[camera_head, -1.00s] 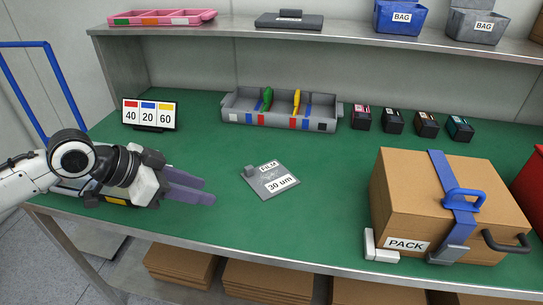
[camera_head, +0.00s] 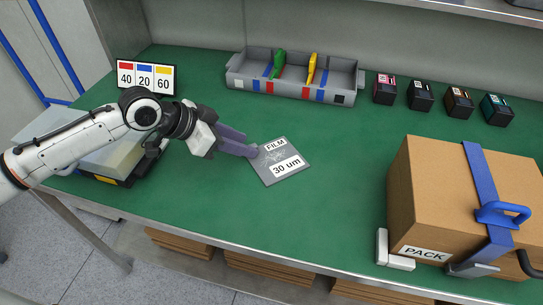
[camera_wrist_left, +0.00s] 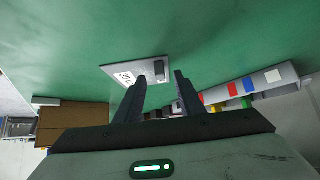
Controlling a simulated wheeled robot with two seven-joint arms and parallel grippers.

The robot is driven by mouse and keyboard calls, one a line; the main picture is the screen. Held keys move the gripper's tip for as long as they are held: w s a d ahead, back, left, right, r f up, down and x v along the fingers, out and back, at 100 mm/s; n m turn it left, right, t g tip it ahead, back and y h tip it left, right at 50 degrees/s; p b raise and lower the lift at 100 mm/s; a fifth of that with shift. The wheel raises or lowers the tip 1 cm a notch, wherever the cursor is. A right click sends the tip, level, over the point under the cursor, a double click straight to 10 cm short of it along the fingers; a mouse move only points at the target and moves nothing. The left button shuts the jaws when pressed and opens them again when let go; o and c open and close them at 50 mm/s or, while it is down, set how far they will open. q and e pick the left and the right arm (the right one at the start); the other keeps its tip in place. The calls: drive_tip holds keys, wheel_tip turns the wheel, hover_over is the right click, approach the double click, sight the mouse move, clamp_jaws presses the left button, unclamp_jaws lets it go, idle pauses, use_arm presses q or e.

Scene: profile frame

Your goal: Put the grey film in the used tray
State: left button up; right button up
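The grey film (camera_head: 272,176) is a flat square with labels "FILM" and "30 um", lying on the green table in the head view. The film also shows in the left wrist view (camera_wrist_left: 132,69), with a dark tab near the fingertips. My left gripper (camera_head: 252,147) is at the film's left edge, its purple-grey fingers covering the tab side in the head view. In the left wrist view the fingers (camera_wrist_left: 160,78) are apart with nothing gripped between them. I cannot tell whether they touch the film. No tray marked as used can be read. My right gripper is not in view.
A pale tray-like box (camera_head: 92,150) with a black and yellow base lies under my left arm. A grey divided bin (camera_head: 290,88) and several small cartridges stand at the back. A strapped PACK box (camera_head: 440,190) fills the right. The table's middle front is clear.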

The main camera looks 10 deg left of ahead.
sight(276, 156)
use_arm(q)
drive_tip(key=shift+x, duration=1.25)
clamp_jaws()
drive_tip(key=shift+r, duration=0.1)
